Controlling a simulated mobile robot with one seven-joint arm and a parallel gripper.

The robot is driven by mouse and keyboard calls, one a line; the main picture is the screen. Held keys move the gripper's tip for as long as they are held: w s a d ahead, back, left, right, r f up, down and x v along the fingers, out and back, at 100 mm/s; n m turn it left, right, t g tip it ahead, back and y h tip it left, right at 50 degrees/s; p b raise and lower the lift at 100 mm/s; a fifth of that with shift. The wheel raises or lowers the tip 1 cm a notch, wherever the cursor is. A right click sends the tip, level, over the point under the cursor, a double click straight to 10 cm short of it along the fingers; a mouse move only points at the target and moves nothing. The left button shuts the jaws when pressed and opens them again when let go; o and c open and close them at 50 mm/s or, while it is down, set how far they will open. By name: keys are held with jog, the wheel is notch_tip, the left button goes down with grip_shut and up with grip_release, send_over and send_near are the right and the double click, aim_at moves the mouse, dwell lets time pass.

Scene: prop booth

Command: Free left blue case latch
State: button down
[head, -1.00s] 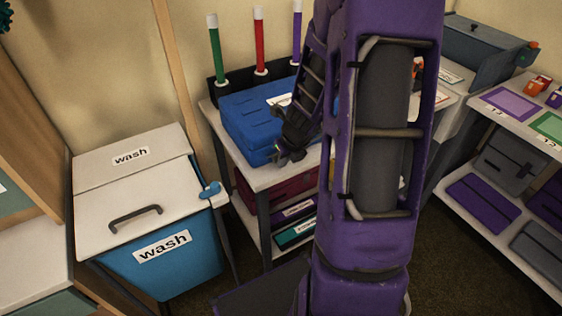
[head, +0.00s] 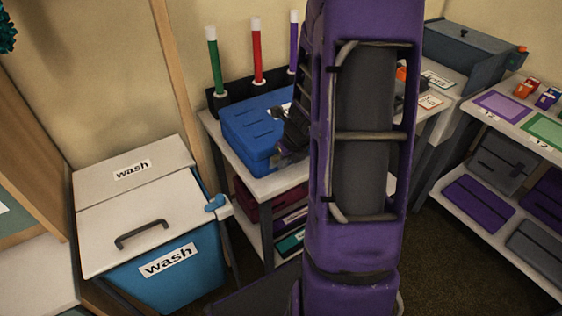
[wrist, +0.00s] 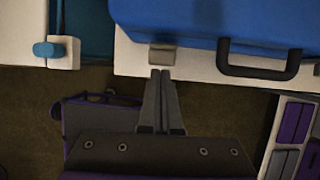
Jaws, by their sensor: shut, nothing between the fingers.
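The blue case (head: 248,135) lies flat on a small white-topped stand, and its front edge spans the top of the wrist view (wrist: 190,25). A small grey latch (wrist: 162,55) sits on the case's front, left of the black handle (wrist: 258,73). My gripper (wrist: 161,74) is shut and empty, its fingertips just below the latch in the picture. I cannot tell whether they touch it. In the head view my gripper (head: 288,156) is at the case's front right side, partly hidden by my arm, which also covers the case's right end.
A blue wash bin (head: 185,278) with a white lid stands left of the stand. Green (head: 214,68), red (head: 256,55) and purple (head: 294,45) sticks stand behind the case. Shelves with purple and grey cases (head: 480,205) are at right.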

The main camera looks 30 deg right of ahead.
jog(key=shift+w+f, duration=0.1)
jog(key=shift+w, duration=0.3)
jog(key=shift+s, duration=0.3)
jog(key=shift+r+p, duration=0.8)
jog(key=shift+r, duration=0.1)
